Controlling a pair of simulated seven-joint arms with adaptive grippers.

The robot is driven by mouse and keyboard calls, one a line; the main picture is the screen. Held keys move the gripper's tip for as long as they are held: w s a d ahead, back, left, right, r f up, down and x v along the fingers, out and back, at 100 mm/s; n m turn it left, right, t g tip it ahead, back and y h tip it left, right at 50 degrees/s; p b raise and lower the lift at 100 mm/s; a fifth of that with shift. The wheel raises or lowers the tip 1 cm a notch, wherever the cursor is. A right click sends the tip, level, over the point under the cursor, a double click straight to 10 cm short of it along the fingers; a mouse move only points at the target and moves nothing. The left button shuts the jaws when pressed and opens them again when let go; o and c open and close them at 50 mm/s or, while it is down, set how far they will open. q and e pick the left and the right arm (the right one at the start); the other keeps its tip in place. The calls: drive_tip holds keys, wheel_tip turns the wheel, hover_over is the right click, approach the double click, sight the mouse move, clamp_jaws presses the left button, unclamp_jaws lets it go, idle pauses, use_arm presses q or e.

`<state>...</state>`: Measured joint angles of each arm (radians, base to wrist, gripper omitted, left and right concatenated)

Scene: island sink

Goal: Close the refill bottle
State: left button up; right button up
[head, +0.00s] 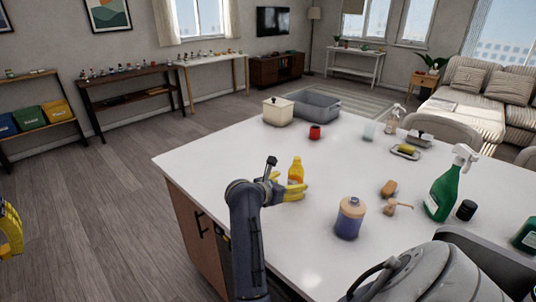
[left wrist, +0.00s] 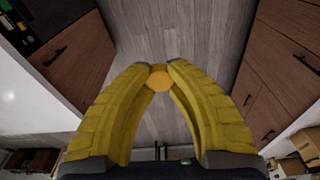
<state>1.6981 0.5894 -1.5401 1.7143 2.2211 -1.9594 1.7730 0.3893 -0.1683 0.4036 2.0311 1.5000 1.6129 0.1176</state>
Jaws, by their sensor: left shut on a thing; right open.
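The yellow bottle (head: 296,171), which I take to be the refill bottle, stands upright near the left edge of the white counter. My right gripper (head: 301,191) is open, with its yellow fingers low beside the bottle; I cannot tell whether they touch it. My left gripper (head: 8,232) is at the far left edge of the head view, off the counter over the floor. In the left wrist view, the left gripper (left wrist: 158,70) is shut on a small round orange cap (left wrist: 159,80) between its fingertips.
A purple jar with a beige lid (head: 350,220) stands right of my right arm. A loose pump head (head: 397,206), a brown block (head: 389,188), a green spray bottle (head: 443,190) and a red item (head: 315,132) are also on the counter (head: 235,165). A grey tub (head: 318,103) is behind.

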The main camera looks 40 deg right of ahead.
sight(291, 182)
drive_tip(key=shift+d, duration=0.15)
drive_tip(key=shift+x, duration=2.4)
drive_tip(key=c, duration=1.4)
drive_tip(key=shift+r, duration=0.25)
drive_tip(key=shift+r, duration=9.5)
drive_tip(key=shift+r, duration=0.25)
